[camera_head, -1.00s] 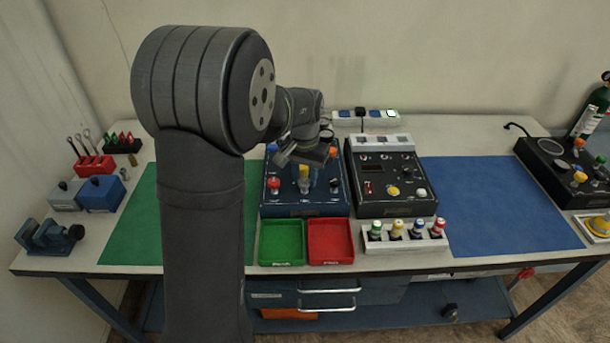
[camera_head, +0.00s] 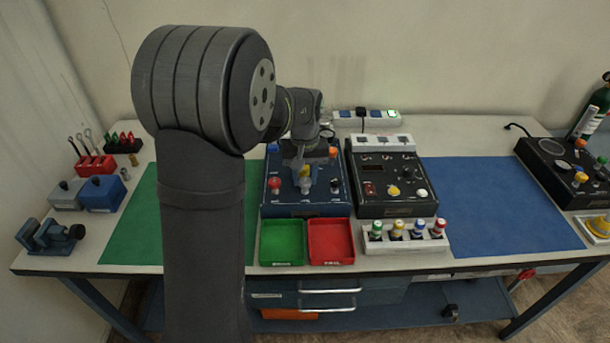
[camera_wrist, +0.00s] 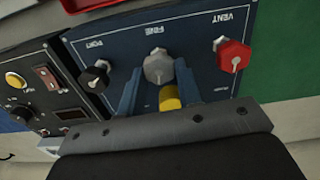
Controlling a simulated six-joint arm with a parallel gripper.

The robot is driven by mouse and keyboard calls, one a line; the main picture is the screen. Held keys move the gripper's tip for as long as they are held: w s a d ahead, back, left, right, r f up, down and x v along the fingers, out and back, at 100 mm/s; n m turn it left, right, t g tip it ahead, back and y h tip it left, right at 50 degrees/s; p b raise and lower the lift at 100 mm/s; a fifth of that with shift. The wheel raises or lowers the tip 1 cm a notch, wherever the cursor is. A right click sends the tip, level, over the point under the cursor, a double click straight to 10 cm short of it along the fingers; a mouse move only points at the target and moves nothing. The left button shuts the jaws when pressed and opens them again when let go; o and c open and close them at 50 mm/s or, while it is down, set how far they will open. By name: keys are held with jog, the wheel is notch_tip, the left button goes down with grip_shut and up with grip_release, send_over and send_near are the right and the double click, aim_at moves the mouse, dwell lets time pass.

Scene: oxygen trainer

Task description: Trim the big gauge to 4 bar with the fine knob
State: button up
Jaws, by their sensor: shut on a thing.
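The grey fine knob (camera_wrist: 158,68) stands on the blue panel under an upside-down label in the wrist view. In the head view, the fine knob (camera_head: 305,185) sits low in the middle of the blue panel box (camera_head: 285,205). My gripper (camera_wrist: 157,80) has a blue finger on each side of the knob and is shut on it. It also shows above the knob in the head view (camera_head: 304,168). A yellow part (camera_wrist: 170,97) lies between the fingers, nearer the palm. I cannot make out the big gauge or its reading.
The red vent knob (camera_wrist: 232,56) and black port knob (camera_wrist: 95,76) flank the fine knob closely. A black control box (camera_head: 385,205) stands right beside the blue box. Green (camera_head: 282,262) and red (camera_head: 331,262) trays lie in front.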

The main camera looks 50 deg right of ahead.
aim_at(305, 179)
jog(key=o, duration=1)
jog(key=shift+c, duration=0.2)
notch_tip(305, 179, up, 18)
jog(key=shift+f, duration=0.25)
notch_tip(305, 179, down, 18)
jog(key=shift+r, duration=0.25)
dwell(0.4)
